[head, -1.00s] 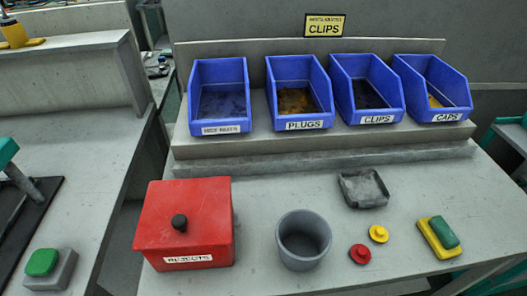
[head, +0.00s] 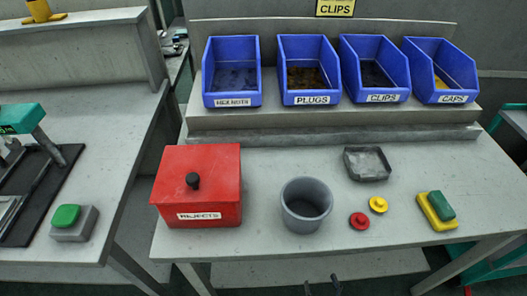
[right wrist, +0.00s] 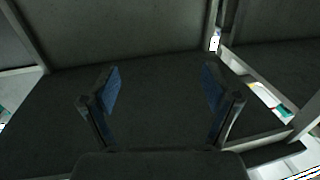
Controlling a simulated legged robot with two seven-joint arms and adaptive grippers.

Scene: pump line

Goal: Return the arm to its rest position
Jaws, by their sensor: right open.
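My right gripper (head: 322,287) shows only as two dark fingertips at the bottom edge of the head view, below the front edge of the table (head: 270,242). In the right wrist view its two blue-padded fingers (right wrist: 160,88) stand wide apart with nothing between them. The rest of my right arm is out of the head view. My left gripper is in neither view.
On the table are a red rejects box (head: 215,180), a grey cup (head: 306,204), a dark tray (head: 367,163), red (head: 359,221) and yellow (head: 378,204) caps, and a green-yellow block (head: 437,210). Blue bins (head: 308,70) line the back. A green button (head: 66,216) is left.

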